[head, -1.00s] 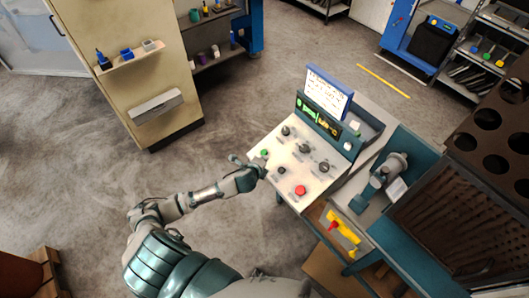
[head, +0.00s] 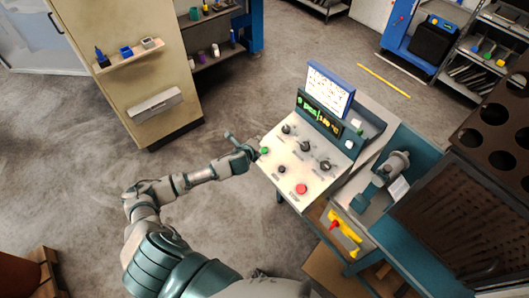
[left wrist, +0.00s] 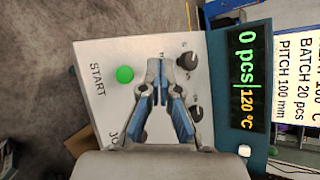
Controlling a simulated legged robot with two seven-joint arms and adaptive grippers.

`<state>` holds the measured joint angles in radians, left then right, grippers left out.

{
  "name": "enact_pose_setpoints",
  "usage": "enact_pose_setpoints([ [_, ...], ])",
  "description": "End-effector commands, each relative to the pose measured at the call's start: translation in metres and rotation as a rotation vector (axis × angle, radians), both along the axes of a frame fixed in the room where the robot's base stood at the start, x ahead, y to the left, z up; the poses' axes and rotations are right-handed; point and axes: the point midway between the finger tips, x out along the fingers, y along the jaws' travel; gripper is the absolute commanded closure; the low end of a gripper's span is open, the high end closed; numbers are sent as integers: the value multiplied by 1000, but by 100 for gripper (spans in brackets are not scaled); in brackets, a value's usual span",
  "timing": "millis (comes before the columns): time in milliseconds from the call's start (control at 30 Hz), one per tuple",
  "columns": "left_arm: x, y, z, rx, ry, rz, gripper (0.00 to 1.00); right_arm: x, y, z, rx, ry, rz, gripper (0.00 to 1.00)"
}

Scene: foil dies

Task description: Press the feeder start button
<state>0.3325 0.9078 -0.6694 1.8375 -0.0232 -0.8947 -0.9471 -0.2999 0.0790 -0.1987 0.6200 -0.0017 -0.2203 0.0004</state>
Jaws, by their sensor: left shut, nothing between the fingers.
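The green start button (head: 264,150) sits at the left edge of the pale control panel (head: 285,190). In the left wrist view the button (left wrist: 124,74) lies beside the word START, left of my fingertips, with bare panel between them in the picture. My left gripper (head: 244,146) is at the panel's left edge, close to the button. In the left wrist view my left gripper (left wrist: 160,68) is shut and empty. I cannot tell how high the tips are above the panel. My right gripper is out of view.
A red button (head: 301,188) and several black knobs share the panel. The display (left wrist: 247,78) reads 0 pcs and 120 °C. A blue-framed sign (head: 329,88) stands behind it. A yellow-and-red item (head: 343,231) lies below the panel. Clear floor (head: 225,110) lies to the left.

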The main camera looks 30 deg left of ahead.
Motion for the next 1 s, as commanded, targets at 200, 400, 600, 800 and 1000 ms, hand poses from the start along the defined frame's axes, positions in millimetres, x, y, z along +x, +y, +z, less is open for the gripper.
enact_pose_setpoints([
  [200, 7, -3, -31, -2, 1, 1, 100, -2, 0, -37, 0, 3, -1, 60],
  [400, 14, -7, -54, 0, 1, 0, 100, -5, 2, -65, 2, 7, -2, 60],
  [600, 20, -10, -68, -1, 1, 1, 100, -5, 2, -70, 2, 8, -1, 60],
  [800, 21, -10, -70, -1, 0, 0, 100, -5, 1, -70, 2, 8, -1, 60],
  [1000, 21, -9, -70, -1, 0, 0, 100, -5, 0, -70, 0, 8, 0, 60],
])
